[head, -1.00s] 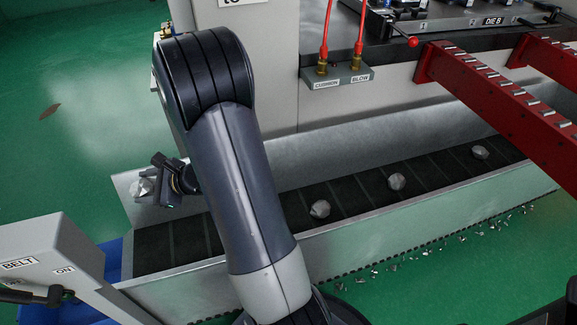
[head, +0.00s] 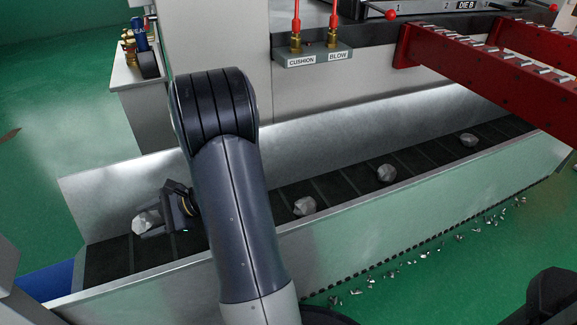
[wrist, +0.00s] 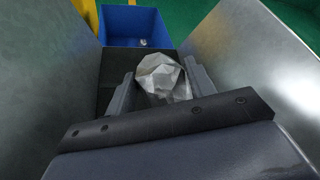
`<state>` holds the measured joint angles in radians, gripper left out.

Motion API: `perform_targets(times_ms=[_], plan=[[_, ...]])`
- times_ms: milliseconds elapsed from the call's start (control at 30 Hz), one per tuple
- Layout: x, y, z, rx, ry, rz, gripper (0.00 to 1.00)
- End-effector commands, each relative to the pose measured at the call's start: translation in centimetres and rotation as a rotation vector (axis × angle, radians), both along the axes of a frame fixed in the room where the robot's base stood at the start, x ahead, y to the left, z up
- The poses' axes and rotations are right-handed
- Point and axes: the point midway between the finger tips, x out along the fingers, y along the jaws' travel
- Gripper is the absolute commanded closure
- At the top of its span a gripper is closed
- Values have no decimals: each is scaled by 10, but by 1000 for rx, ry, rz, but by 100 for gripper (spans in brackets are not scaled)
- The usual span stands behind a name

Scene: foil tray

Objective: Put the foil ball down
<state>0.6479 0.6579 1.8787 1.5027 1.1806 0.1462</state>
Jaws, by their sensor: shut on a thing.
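A crumpled silver foil ball (head: 146,221) is held between the fingers of my gripper (head: 150,226) at the left part of the conveyor. In the wrist view the foil ball (wrist: 163,75) sits between the two fingers of my gripper (wrist: 160,84), with the dark belt (wrist: 115,72) below and beyond it. My gripper is shut on the ball, between the metal side walls. I cannot tell whether the ball touches the belt (head: 110,262).
Several other foil balls (head: 387,173) lie on the belt to the right. A blue bin (wrist: 132,27) stands beyond the belt's end with a small bright piece inside. Metal walls (head: 330,250) flank the belt. Red rails (head: 490,65) overhang at the right. Scraps litter the green floor.

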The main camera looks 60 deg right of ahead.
Motion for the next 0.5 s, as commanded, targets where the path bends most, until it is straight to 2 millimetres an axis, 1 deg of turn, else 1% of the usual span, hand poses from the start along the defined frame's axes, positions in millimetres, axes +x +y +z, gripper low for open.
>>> perform_targets(times_ms=[33, 100, 400, 500], plan=[[-1, -3, -10, -1, -2, 4, 79], [-3, -5, -14, -3, -3, 12, 79], [-6, -6, -16, -3, -5, 21, 79], [-6, -6, -22, -3, -4, 21, 79]])
